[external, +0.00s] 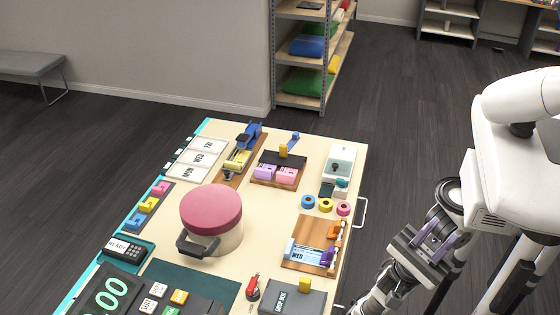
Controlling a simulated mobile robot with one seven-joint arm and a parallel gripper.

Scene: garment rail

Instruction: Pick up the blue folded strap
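Several small blue things show in the external view, and I cannot tell for sure which is the folded strap. A small blue block-like piece (135,221) sits on a dark strip at the table's left edge, in a row with a yellow piece (148,204) and a pink piece (160,188). Its shape fits a folded strap, but it is too small to be certain. My gripper (385,287) is at the lower right, off the table's right side and well apart from that row. Its fingertips are not clear, and the lower end of the arm runs to the bottom edge.
A round pink-topped container (211,210) with a dark handle stands mid-table. Blue, yellow and pink rings (325,205) lie at the right. A wooden board (312,257) holds a card and clips. A shelf (318,85) stands behind. Open floor lies right of the table.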

